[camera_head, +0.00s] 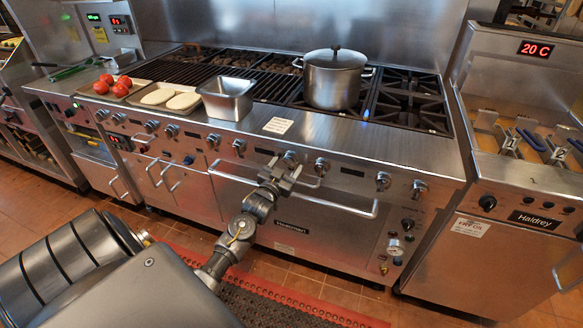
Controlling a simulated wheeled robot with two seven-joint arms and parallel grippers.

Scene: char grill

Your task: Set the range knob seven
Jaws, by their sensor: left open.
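The steel range (345,139) has a row of round metal knobs along its sloped front panel. My left gripper (282,171) is at this panel, open, with its fingertips at or just below one knob (290,158) near the middle of the row. I cannot tell whether the fingers touch that knob or straddle it. Other knobs stand to its left (239,147) and to its right (321,166), clear of the gripper. No knob numbers are readable. My right gripper is not in view.
A lidded pot (334,80) and a steel pan (228,99) stand on the range, with trays of tomatoes (121,90) and pale flat pieces (157,96) to the left. An oven handle (338,207) juts out below the knobs. A fryer (520,180) stands to the right.

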